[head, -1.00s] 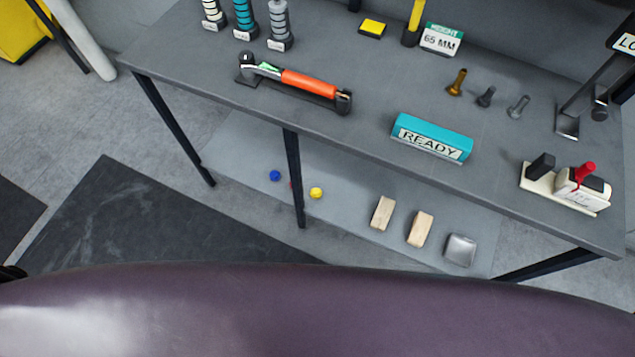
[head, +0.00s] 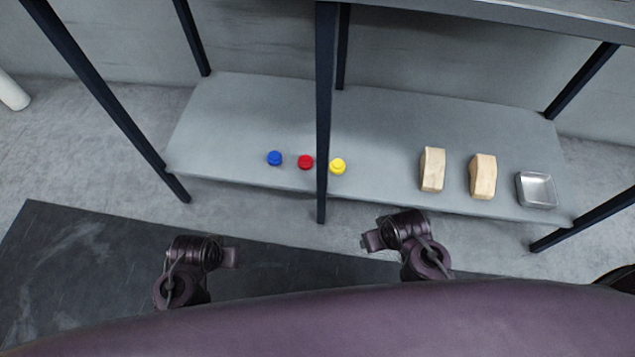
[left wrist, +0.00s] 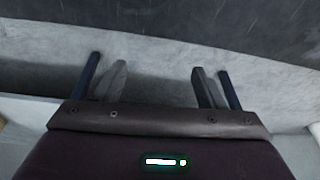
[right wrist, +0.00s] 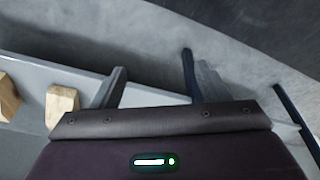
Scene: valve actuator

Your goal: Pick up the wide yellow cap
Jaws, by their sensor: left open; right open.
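The yellow cap (head: 338,166) sits on the grey lower shelf (head: 380,110), just right of the dark front middle table leg (head: 322,120) in the head view. A red cap (head: 305,162) and a blue cap (head: 275,158) sit to its left, across that leg. My left gripper's two fingers (left wrist: 158,85) are apart and empty in the left wrist view. My right gripper's fingers (right wrist: 152,85) are also apart and empty, with the shelf edge behind them. In the head view both arms show low in front of the shelf, apart from the caps; the fingertips are not clear there.
Two wooden blocks (head: 432,170) (head: 483,176) and a small metal tray (head: 537,190) stand on the shelf's right part. The tabletop (head: 480,12) overhangs the shelf. Dark legs stand at the corners. The shelf between the yellow cap and the blocks is clear.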

